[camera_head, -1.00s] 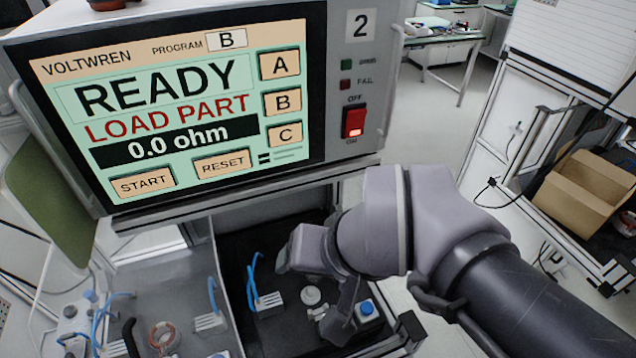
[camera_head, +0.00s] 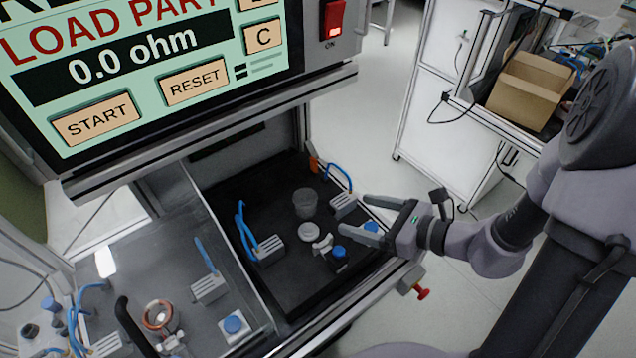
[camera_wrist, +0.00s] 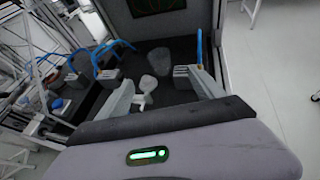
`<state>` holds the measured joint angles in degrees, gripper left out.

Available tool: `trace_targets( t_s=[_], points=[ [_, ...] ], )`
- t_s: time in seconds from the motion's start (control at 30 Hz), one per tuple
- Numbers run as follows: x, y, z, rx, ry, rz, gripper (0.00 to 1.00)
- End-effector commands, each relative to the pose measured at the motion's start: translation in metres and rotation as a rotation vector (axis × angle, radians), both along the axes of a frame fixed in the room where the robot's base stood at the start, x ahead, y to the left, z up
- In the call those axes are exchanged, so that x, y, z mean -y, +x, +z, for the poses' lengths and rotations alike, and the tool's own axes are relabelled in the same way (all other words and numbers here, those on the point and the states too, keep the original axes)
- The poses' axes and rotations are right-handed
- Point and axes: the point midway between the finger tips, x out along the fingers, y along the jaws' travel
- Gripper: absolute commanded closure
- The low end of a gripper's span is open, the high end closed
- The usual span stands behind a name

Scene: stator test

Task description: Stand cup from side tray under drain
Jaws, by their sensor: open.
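A translucent grey cup (camera_head: 305,203) stands on the dark test bed (camera_head: 280,190) below the screen, and shows in the wrist view (camera_wrist: 160,60) beyond my fingers. My gripper (camera_head: 366,217) is open and empty at the right edge of the bed, to the right of the cup and apart from it. In the wrist view my gripper (camera_wrist: 163,92) has its fingers spread wide with the cup ahead between their lines. I cannot make out which part is the drain or the side tray.
A white round piece (camera_head: 309,232), a small white fitting (camera_head: 322,244) and a blue button (camera_head: 338,251) lie in front of the cup. Clamp blocks with blue hoses (camera_head: 268,249) stand beside them. The screen housing (camera_head: 210,110) overhangs the left. A cardboard box (camera_head: 528,92) is on the right.

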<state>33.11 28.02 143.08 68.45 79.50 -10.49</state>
Motion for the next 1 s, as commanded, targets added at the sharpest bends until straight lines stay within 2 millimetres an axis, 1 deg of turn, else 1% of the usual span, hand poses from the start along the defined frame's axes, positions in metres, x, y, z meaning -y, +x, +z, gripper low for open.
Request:
trace_targets(
  t_s=[0.03,0.1,0.2,0.3,0.4,0.57,0.7,0.8,1.0],
  points=[
    [-0.012,0.006,-0.009,0.000,-0.002,0.011,0.23],
    [-0.028,0.018,-0.017,0.001,-0.003,0.013,0.23],
    [-0.047,0.032,-0.026,0.001,-0.004,0.014,0.23],
    [-0.062,0.044,-0.033,0.001,-0.004,0.012,0.23],
    [-0.073,0.053,-0.038,0.001,-0.004,0.011,0.23],
    [-0.084,0.061,-0.043,0.002,-0.005,0.013,0.23],
    [-0.105,0.077,-0.056,0.002,-0.005,0.014,0.23],
    [-0.115,0.085,-0.059,0.002,-0.005,0.012,0.23],
    [-0.118,0.088,-0.058,0.001,-0.006,0.011,0.23]
  ],
)
